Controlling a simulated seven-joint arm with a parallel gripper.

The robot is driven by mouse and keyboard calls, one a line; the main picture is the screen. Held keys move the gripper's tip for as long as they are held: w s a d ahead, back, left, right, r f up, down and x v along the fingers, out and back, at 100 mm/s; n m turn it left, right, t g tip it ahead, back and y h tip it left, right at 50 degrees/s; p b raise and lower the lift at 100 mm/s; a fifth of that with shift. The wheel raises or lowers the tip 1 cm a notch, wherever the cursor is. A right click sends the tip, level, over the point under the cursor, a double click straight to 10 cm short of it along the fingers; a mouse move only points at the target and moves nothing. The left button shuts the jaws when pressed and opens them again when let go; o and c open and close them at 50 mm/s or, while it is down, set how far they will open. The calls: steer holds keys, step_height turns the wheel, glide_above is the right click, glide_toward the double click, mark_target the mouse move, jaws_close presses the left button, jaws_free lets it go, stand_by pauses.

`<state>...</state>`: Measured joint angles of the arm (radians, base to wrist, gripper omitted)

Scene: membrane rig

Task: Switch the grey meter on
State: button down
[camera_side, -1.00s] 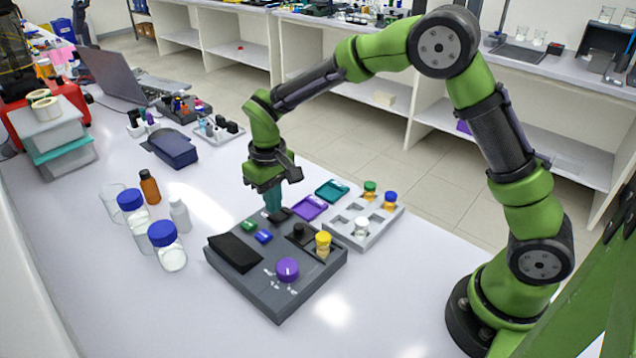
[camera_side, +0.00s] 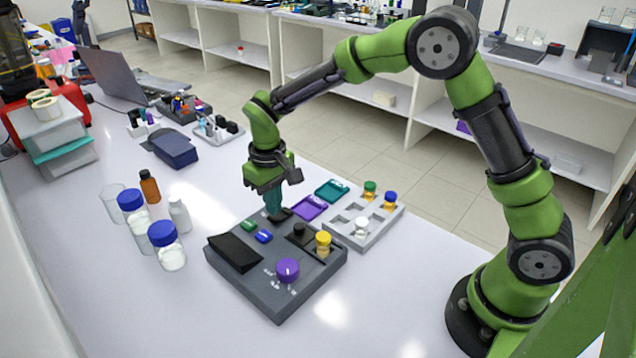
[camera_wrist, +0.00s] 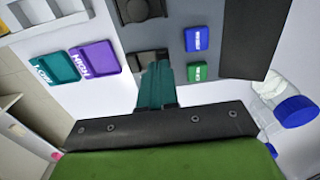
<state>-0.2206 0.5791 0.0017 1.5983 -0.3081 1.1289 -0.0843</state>
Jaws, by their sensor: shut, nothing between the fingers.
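The grey meter (camera_side: 262,288) lies on the white bench, with a black screen (camera_side: 234,252), a purple knob (camera_side: 287,269), and a green button (camera_side: 249,225) and blue button (camera_side: 264,236). The wrist view shows the green button (camera_wrist: 197,72) and blue button (camera_wrist: 197,39) right of my fingers. My gripper (camera_side: 274,212) points down at the meter's back edge, its teal fingers shut and empty. A dark part (camera_wrist: 151,57), perhaps a switch, sits right at the fingertips. My fingers partly hide it, so contact and its position cannot be told.
Purple (camera_side: 309,207) and teal (camera_side: 332,190) trays and a grey vial rack (camera_side: 349,240) lie behind and right. Blue-capped bottles (camera_side: 168,250) stand left. Bench in front is clear.

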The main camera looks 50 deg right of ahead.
mark_target(277, 218)
steer(key=shift+f, duration=0.85)
stand_by(0.3)
steer(key=shift+r, duration=3.55)
steer(key=shift+f, duration=0.1)
steer(key=shift+s+f, duration=0.4)
steer(key=shift+s, duration=0.05)
steer(key=s+d+r+m+t+y, duration=0.1)
steer(key=s+d+r+m+t, duration=0.1)
steer(key=s+r, duration=0.4)
steer(key=s+d+r+m+t+y, duration=0.1)
steer(key=s+d+r+t, duration=0.4)
steer(key=s, duration=0.9)
steer(key=shift+s+r+m, duration=0.35)
steer(key=shift+r+m, duration=0.15)
steer(key=shift+r, duration=0.25)
